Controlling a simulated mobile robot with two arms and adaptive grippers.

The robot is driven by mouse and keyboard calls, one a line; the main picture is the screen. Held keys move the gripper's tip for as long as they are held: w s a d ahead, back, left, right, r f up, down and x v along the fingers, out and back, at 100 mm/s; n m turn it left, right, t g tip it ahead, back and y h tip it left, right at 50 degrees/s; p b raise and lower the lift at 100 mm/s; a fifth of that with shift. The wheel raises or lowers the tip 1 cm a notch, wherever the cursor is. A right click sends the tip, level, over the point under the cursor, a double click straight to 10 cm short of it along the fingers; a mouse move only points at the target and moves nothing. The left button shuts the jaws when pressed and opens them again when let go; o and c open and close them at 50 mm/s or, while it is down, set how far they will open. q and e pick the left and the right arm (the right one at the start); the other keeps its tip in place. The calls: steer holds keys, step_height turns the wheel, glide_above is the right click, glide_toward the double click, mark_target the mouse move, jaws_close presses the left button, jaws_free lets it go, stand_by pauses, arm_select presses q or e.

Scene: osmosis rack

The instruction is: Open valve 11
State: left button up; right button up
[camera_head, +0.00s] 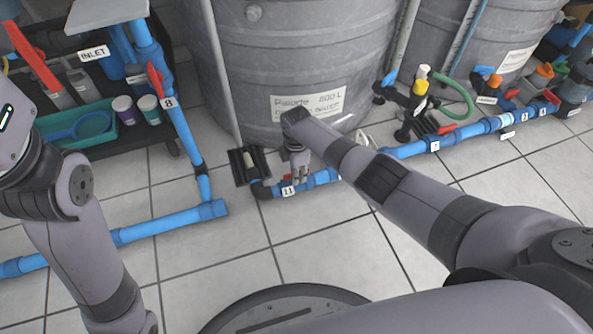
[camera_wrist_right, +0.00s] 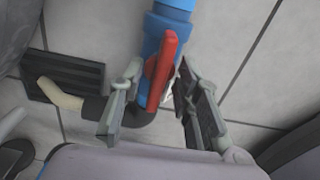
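Valve 11 is on the blue floor pipe (camera_head: 318,180), marked by the label "11" (camera_head: 288,190). Its red handle (camera_wrist_right: 162,70) shows clearly in the right wrist view, lying along the blue pipe. In the head view my right gripper (camera_head: 299,172) points down over the valve and mostly hides the handle. In the right wrist view my right gripper (camera_wrist_right: 160,88) is open, with one finger on each side of the red handle. Visible gaps separate the fingers from it. My left arm enters the head view at left, but its gripper is out of frame.
A large grey tank (camera_head: 290,60) stands just behind the valve. A dark pipe elbow (camera_head: 262,190) and a black slotted block (camera_head: 250,165) lie left of it. Valve 8's red handle (camera_head: 155,78) is on a blue pipe farther left. Tiled floor in front is clear.

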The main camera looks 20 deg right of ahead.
steer(key=shift+r, duration=0.1)
step_height(320, 180, up, 12)
stand_by(0.5)
